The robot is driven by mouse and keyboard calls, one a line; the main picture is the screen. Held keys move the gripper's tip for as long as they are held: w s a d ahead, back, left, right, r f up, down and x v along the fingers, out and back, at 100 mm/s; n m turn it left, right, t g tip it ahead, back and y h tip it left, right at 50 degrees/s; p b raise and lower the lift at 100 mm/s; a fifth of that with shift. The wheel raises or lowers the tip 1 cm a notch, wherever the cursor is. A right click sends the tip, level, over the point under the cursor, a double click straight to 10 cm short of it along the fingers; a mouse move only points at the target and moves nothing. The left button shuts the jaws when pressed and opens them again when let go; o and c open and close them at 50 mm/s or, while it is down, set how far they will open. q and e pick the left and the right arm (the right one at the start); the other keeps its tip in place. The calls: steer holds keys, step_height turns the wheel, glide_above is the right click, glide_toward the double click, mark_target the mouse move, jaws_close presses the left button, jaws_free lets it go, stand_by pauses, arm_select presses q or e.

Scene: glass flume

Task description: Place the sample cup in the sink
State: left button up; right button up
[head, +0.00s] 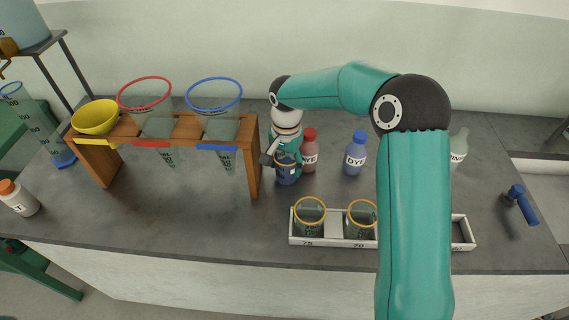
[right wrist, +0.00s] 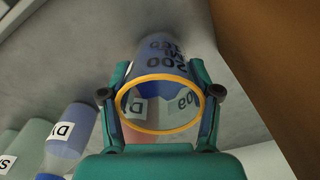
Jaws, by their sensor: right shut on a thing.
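My right gripper (head: 284,160) is shut on a clear sample cup with a yellow rim and bluish sides (head: 287,175), beside the right end of the wooden rack. In the right wrist view the cup's rim (right wrist: 120,98) lies between the two fingers (right wrist: 160,95), with dark markings on its wall. I cannot tell whether the cup touches the counter. The sink (head: 548,178) shows only partly at the right edge, as a pale recess in the counter. My left gripper is not in view.
Red (head: 309,150) and blue (head: 355,153) dye bottles stand right of the held cup. A white tray (head: 333,228) holds two yellow-rimmed cups; its right end looks empty.

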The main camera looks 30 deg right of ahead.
steer(key=shift+f, duration=0.2)
steer(key=o, duration=1.2)
steer(key=shift+c, duration=0.2)
steer(key=shift+r, duration=0.1)
